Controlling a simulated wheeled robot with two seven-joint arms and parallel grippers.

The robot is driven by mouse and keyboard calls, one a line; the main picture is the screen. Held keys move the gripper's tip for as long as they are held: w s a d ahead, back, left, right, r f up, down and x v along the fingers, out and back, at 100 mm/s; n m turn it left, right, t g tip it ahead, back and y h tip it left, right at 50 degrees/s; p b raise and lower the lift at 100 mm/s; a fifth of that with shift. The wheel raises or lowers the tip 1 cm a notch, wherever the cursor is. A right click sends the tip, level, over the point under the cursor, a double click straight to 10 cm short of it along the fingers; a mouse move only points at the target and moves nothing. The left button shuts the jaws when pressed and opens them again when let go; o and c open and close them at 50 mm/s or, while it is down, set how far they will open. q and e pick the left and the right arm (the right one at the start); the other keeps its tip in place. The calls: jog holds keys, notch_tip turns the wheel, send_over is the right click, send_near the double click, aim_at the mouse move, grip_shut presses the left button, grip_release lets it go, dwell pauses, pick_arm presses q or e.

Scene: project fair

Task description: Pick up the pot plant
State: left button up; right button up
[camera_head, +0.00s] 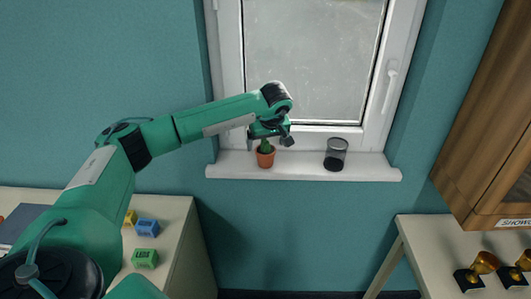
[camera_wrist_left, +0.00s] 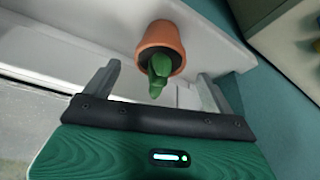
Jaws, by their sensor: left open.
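The pot plant (camera_head: 265,157) is a small green cactus in a terracotta pot, upright on the white window sill. In the left wrist view the pot plant (camera_wrist_left: 161,48) shows at upper middle, in front of the fingers. My left gripper (camera_head: 269,140) reaches from the left and is just above and at the plant. In the left wrist view my left gripper (camera_wrist_left: 158,88) is open, its two fingers spread on either side of the cactus, with nothing held. Whether a finger touches the plant I cannot tell. My right gripper is not in view.
A dark cylindrical container (camera_head: 335,154) stands on the window sill (camera_head: 300,164) to the right of the plant. The window (camera_head: 315,60) is behind. A table (camera_head: 178,214) with small coloured boxes is at lower left. A wooden cabinet (camera_head: 488,120) and trophies (camera_head: 482,268) on another table are at right.

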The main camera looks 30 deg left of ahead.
aim_at(265, 150)
pick_arm(q)
jog(key=p+x, duration=0.2)
jog(key=x, duration=0.2)
jog(key=shift+s+d+f, duration=0.1)
jog(key=shift+d, duration=0.1)
jog(key=shift+a+f, duration=0.1)
jog(key=shift+f, duration=0.25)
jog(key=shift+r, duration=0.1)
jog(key=shift+c, duration=0.6)
jog(key=c, duration=1.1)
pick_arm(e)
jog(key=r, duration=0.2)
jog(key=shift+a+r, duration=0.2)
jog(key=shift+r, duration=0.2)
